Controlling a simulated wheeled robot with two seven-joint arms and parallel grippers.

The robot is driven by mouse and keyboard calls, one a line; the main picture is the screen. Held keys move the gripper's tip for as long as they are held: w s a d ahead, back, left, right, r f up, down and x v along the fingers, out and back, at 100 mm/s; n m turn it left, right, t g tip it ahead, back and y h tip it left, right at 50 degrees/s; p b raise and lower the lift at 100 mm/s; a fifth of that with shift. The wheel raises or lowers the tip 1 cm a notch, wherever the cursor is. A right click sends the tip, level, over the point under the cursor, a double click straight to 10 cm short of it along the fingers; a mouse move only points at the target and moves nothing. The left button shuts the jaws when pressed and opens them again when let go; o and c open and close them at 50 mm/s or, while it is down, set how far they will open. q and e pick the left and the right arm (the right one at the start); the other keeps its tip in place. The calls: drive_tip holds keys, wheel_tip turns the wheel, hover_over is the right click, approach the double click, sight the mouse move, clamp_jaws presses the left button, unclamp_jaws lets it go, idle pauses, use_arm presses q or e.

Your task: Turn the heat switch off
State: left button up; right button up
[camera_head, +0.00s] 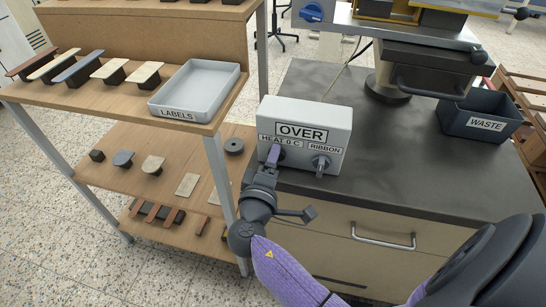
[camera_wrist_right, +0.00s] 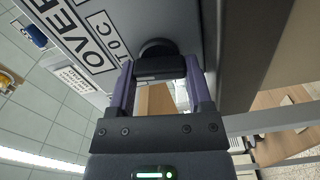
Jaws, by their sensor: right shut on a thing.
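The grey control box (camera_head: 304,118) stands at the front left of the dark bench top. Its display reads OVER, with the labels HEAT 0 C and RIBBON below. My right gripper (camera_head: 274,153) is at the heat switch under the HEAT label and mostly hides it in the head view. In the right wrist view the dark heat switch knob (camera_wrist_right: 158,62) sits between the two purple fingers, which are shut on it. The knob's exact setting cannot be read. The ribbon switch (camera_head: 320,163) is to the right of the gripper. My left gripper is out of view.
A grey LABELS tray (camera_head: 196,88) and several stamp pieces stand on the wooden shelf at the left. The stamping press (camera_head: 420,62) and a dark WASTE bin (camera_head: 482,117) stand at the back right. The bench top right of the box is clear.

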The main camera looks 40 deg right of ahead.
drive_tip(key=shift+n+p, duration=0.4)
drive_tip(key=shift+n, duration=0.6)
drive_tip(key=o, duration=1.3)
drive_tip(key=shift+f, duration=0.1)
